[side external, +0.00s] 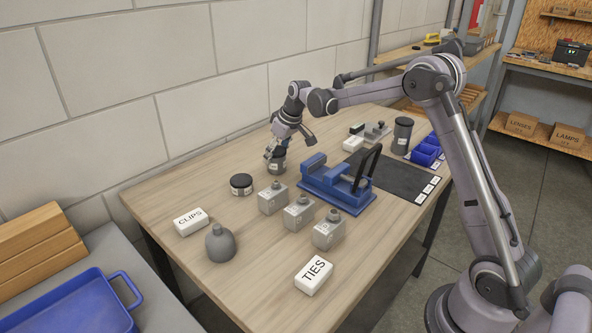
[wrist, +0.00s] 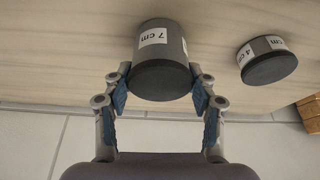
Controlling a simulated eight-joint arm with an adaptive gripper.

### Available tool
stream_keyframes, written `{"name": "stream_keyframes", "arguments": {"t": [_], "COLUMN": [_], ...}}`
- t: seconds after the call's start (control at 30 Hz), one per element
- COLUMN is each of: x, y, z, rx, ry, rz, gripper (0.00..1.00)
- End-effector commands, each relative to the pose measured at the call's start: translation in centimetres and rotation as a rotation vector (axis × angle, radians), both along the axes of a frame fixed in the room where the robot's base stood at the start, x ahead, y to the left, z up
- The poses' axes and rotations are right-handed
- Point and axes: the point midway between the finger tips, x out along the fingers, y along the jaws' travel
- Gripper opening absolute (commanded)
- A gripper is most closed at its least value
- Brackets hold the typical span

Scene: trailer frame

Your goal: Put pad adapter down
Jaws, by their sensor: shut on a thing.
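The pad adapter appears to be the dark grey cylinder (wrist: 160,72) with a white "7 cm" label, upside down in the wrist view. In the side view this adapter (side external: 278,166) is at the back of the wooden table, below my gripper (side external: 274,150). In the wrist view my gripper (wrist: 163,92) has its blue-padded fingers on both sides of the adapter, shut on it. The adapter is on or just above the tabletop; I cannot tell whether it touches. A shorter "4 cm" cylinder (wrist: 268,62) stands apart from it; the side view also shows it (side external: 241,184).
A blue vise (side external: 335,188), several grey weights (side external: 300,213), a grey flask (side external: 221,243) and white CLIPS (side external: 190,221) and TIES (side external: 314,275) blocks stand on the table (side external: 165,195). Bare wood lies left of the short cylinder.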

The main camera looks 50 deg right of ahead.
Motion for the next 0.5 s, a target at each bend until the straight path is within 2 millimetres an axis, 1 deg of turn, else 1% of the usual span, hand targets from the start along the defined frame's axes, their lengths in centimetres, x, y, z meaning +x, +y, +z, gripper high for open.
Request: {"name": "stream_keyframes", "arguments": {"t": [0.27, 0.3, 0.37, 0.5], "x": [0.03, 0.02, 0.02, 0.02], "y": [-0.02, -0.03, -0.02, -0.02], "z": [-0.23, -0.34, -0.32, -0.30], "rx": [0.000, 0.000, 0.000, 0.000], "ry": [-0.001, 0.000, 0.000, 0.000], "rz": [0.000, 0.000, 0.000, 0.000], "gripper": [0.01, 0.63, 0.80, 0.80]}}
